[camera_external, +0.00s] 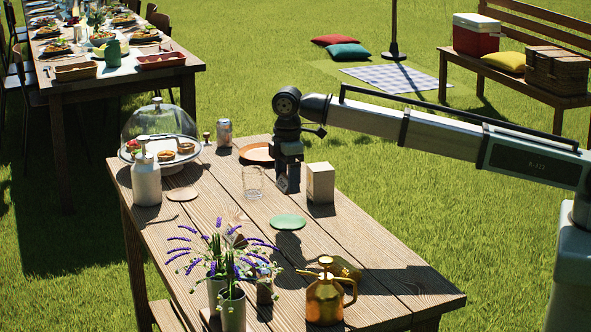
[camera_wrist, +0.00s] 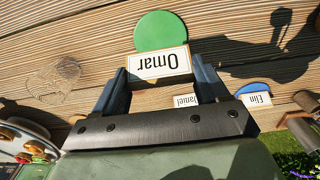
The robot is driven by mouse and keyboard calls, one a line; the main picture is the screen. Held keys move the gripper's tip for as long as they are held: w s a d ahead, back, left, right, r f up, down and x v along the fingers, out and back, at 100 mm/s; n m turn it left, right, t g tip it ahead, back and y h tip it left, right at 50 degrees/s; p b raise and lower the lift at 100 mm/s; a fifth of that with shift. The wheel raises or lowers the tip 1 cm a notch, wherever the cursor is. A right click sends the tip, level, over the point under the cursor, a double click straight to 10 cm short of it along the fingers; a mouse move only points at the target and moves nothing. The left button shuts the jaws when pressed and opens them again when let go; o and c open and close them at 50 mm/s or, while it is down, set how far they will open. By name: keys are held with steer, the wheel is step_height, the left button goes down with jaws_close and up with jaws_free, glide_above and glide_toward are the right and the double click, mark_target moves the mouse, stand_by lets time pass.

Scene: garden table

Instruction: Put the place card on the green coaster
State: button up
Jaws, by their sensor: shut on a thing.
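In the wrist view a cream place card lettered "Omar" (camera_wrist: 160,64) sits between the two fingers of my gripper (camera_wrist: 160,84), upside down in that picture. My gripper is shut on it. The round green coaster (camera_wrist: 160,29) lies just beyond the card there, its lower edge covered by the card; its visible part is bare. In the external view my gripper (camera_external: 288,180) points down, behind the green coaster (camera_external: 287,222) and seemingly above the table. The held card cannot be made out there.
A cream block (camera_external: 321,184) stands close right of my gripper, a clear glass (camera_external: 252,181) to its left. Cards "Daniel" (camera_wrist: 186,101) and "Elin" (camera_wrist: 257,99) show in the wrist view. Lavender pots (camera_external: 232,308) and a brass sprayer (camera_external: 325,297) stand in front.

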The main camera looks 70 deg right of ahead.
mark_target(288, 221)
step_height(288, 221, down, 9)
steer(key=shift+r, duration=0.1)
stand_by(0.4)
steer(key=o, duration=1)
steer(key=shift+o, duration=0.2)
step_height(288, 221, up, 12)
stand_by(0.4)
